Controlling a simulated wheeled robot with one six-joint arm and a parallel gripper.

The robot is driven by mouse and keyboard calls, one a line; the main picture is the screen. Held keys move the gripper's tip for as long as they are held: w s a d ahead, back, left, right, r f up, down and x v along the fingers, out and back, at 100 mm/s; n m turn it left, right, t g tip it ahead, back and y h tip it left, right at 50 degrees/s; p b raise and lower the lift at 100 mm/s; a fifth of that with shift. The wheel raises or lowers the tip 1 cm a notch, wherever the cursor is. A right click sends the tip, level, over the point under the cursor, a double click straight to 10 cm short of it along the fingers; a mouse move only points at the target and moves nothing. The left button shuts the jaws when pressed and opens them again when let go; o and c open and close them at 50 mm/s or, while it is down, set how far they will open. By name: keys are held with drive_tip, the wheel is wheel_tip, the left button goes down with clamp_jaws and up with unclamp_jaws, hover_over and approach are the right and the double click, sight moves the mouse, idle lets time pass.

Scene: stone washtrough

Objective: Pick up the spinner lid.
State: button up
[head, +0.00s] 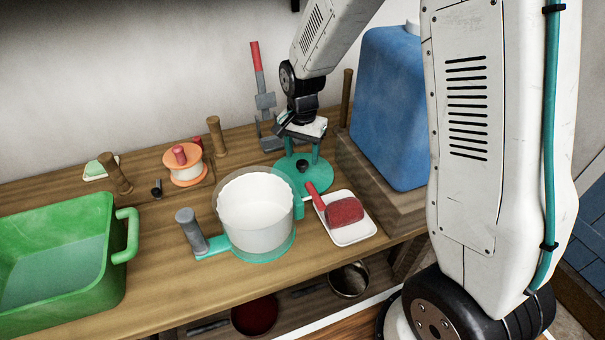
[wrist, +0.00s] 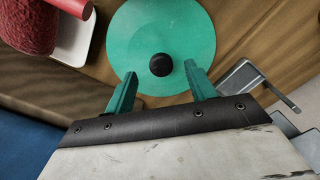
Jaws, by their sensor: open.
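The spinner lid is a flat teal disc (head: 318,178) with a black knob (head: 302,166) in its middle. It lies on the wooden counter, behind and right of the pale bowl. In the wrist view the lid (wrist: 165,28) fills the top middle, with its knob (wrist: 160,65) near its lower part. My gripper (head: 300,154) points down over the lid, with its teal fingers spread. In the wrist view my gripper (wrist: 157,74) is open and empty, and the knob appears between the two fingertips, touching neither. How far the tips are above the lid is hard to tell.
A pale spinner bowl (head: 255,212) with a teal base stands close in front of the lid. A red brush (head: 345,212) on a white tray (head: 352,235) lies at right. A blue jug (head: 390,110) stands beyond. A grey tool (head: 267,110) stands behind; a green basin (head: 60,250) is at left.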

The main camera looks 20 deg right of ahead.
sight(302, 163)
wheel_tip(302, 163, down, 5)
drive_tip(key=shift+w+d+r, duration=0.1)
drive_tip(key=shift+w, duration=0.05)
drive_tip(key=c, duration=1.1)
drive_tip(key=shift+o, duration=0.2)
